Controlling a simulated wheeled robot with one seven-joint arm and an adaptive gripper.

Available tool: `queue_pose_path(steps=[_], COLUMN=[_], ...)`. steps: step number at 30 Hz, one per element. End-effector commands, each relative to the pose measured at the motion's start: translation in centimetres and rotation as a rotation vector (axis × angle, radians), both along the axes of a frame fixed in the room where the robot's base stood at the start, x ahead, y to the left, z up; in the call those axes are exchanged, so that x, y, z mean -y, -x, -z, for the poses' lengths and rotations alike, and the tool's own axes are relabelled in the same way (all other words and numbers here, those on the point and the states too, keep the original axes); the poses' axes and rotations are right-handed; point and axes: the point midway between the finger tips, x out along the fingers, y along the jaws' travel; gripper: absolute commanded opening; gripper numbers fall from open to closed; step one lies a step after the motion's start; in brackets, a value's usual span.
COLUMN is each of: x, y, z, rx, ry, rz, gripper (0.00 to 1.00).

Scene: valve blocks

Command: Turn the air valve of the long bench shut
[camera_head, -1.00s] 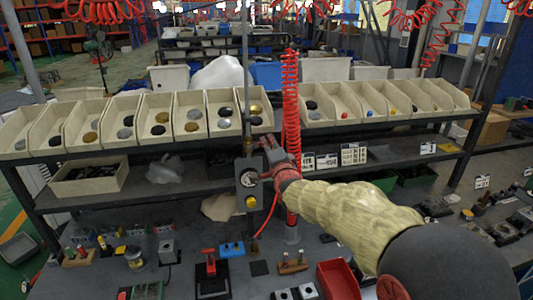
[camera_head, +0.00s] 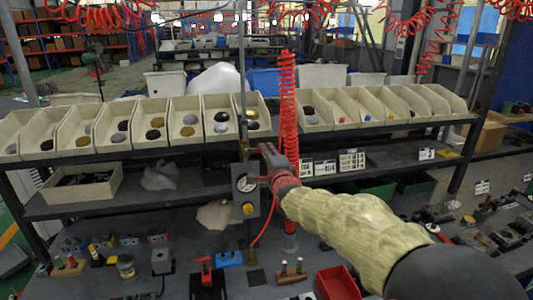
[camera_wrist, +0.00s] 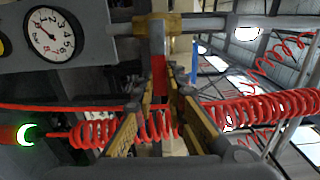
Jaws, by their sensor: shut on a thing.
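The air valve is on the upright pipe above a grey gauge panel. In the wrist view its brass body (camera_wrist: 178,23) and red lever (camera_wrist: 157,62) show. The lever runs down the picture, across the pipe, between the jaws. My gripper (camera_wrist: 162,82) is shut on this lever; it also shows in the head view (camera_head: 264,150), just right of the pipe. In the head view my gripper and the small scale hide most of the lever. The round white gauge (camera_head: 246,183) sits just below; it also shows in the wrist view (camera_wrist: 51,34).
A red coiled hose (camera_head: 288,110) hangs right beside my gripper and passes behind the fingers in the wrist view. A yellow knob (camera_head: 248,208) is under the gauge. Bins of parts (camera_head: 190,120) line the upper shelf. Tools and a red tray (camera_head: 338,283) lie on the bench below.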

Motion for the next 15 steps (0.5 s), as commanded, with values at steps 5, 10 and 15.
queue_pose_path(steps=[5,10,15], x=[0.03,0.02,0.01], y=[-0.01,0.0,0.0], z=[0.32,0.25,0.17], rx=[-0.006,-0.004,-0.002], ry=[-0.001,0.0,0.001], rz=[0.001,0.001,0.0], gripper=[0.17,0.27,0.32])
